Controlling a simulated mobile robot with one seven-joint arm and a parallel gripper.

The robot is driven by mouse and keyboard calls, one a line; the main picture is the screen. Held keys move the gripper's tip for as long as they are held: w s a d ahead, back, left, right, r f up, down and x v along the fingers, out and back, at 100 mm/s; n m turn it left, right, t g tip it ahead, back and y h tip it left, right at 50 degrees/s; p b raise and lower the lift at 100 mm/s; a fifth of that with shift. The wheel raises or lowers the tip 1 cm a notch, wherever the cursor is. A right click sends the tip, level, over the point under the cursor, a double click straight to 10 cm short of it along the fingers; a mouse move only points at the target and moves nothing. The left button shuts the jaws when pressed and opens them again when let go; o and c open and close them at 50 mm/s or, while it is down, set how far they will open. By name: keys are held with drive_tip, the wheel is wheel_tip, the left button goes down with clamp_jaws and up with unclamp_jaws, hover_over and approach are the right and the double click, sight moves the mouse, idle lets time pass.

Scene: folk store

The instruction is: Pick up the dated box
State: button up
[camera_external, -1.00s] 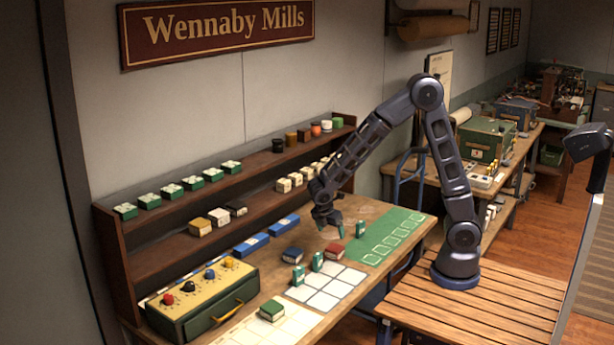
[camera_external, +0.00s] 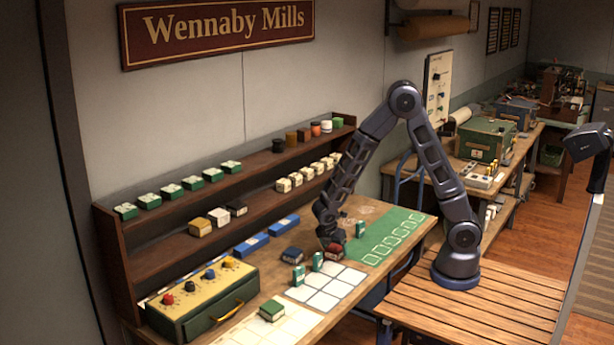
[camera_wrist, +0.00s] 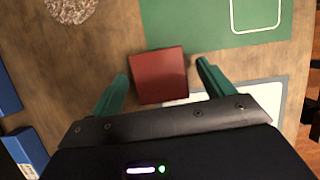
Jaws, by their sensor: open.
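In the wrist view a plain red box (camera_wrist: 159,75) lies on the wooden table between the two green fingers of my gripper (camera_wrist: 163,70). The fingers are apart, with a gap on each side of the box. In the external view my gripper (camera_external: 331,240) is low over the red box (camera_external: 334,248) and partly hides it.
A white grid mat (camera_external: 323,290) and a green mat (camera_external: 385,247) lie on the table. A green box with coloured knobs (camera_external: 203,297) stands at the front left. The shelf (camera_external: 230,185) behind holds several small boxes and jars. Blue boxes (camera_external: 251,245) lie below it.

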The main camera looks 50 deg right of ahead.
drive_tip(key=shift+d+f, duration=0.25)
drive_tip(key=shift+f, duration=0.4)
drive_tip(key=shift+c, duration=0.4)
drive_tip(key=c, duration=1)
